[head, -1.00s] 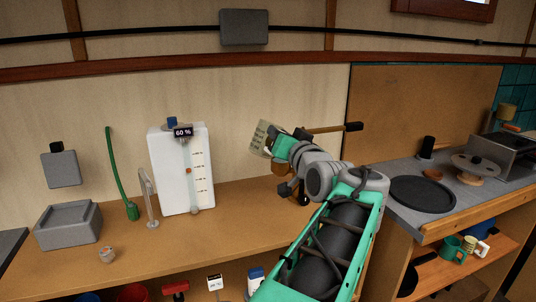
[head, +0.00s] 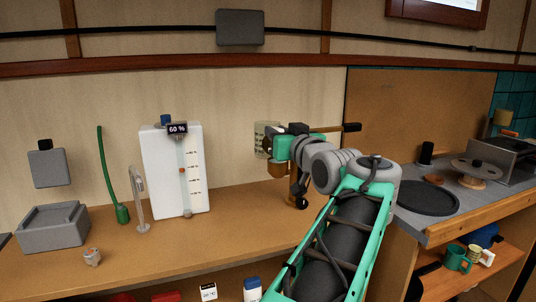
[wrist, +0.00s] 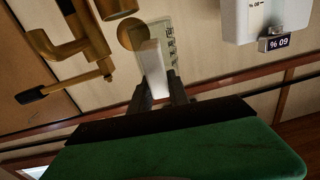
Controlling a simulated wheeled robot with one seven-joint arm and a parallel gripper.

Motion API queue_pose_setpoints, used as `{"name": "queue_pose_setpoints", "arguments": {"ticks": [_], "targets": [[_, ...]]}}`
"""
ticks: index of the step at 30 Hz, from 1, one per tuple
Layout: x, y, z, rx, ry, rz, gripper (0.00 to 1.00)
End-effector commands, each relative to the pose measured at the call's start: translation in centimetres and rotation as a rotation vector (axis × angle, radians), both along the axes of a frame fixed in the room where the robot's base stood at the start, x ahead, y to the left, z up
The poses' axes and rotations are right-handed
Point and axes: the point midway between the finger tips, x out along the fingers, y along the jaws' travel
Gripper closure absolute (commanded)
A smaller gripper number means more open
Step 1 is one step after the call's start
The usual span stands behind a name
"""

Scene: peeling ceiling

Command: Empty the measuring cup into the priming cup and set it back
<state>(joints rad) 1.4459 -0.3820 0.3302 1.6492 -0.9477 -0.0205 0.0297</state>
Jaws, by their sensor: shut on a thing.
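My gripper (head: 274,145) is at the end of the outstretched arm, above the back of the wooden counter. It is shut on the white handle of the pale measuring cup (head: 261,138). In the wrist view the handle (wrist: 153,65) runs between the fingertips (wrist: 160,92), with the cup's marked side (wrist: 170,42) behind it. The cup looks about upright in the head view; its contents are hidden. A brass cup, likely the priming cup (head: 275,170), is just below it. The brass pump (head: 297,188) stands beside, partly behind my arm; its lever (head: 330,129) points right.
A white tank (head: 160,185) with a 60 % display (head: 177,128) stands left. The stove counter (head: 455,215) is right. The front counter is clear.

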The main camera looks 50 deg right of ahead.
Motion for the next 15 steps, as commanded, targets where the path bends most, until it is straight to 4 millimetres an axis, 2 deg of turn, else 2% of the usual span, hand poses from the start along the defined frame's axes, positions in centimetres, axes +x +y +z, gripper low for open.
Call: {"name": "queue_pose_setpoints", "arguments": {"ticks": [5,15], "targets": [[0.0,0.0,0.3,-0.001,-0.002,0.000,1.00],[0.0,0.0,4.0,-0.001,-0.002,0.000,1.00]]}}
